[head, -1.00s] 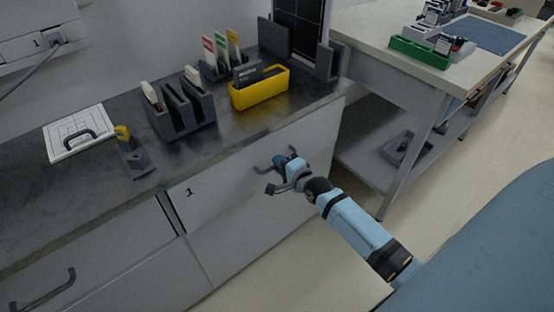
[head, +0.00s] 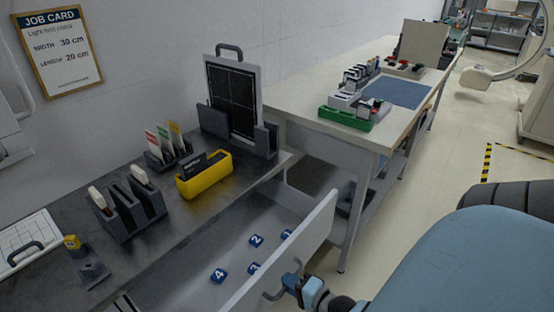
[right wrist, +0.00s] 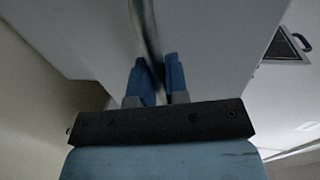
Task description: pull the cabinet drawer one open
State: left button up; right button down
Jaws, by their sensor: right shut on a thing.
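Drawer one (head: 306,238) of the grey cabinet stands well out from under the dark worktop, with its inside showing. Several blue numbered tiles (head: 257,240) lie in it, one partly hidden by the drawer front. My right gripper (head: 287,282) is at the front of the drawer, shut on the dark drawer handle (head: 269,295). In the right wrist view the handle bar (right wrist: 148,30) runs down between the two blue fingers of the gripper (right wrist: 156,68). My left gripper is not in view.
On the worktop stand a yellow bin (head: 204,180), a grey slotted rack (head: 130,213) and a dark panel in a holder (head: 235,100). A workbench (head: 300,105) with a green tray (head: 345,119) stands beyond the drawer. The floor to the right is open.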

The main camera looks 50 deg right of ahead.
jog(key=shift+s+d, duration=0.1)
jog(key=shift+s, duration=0.5)
jog(key=c, duration=1.1)
grip_release()
jog(key=shift+c, duration=0.2)
jog(key=shift+s, duration=0.1)
jog(key=v, duration=1.3)
jog(key=shift+s+r, duration=0.2)
jog(key=shift+s, duration=0.1)
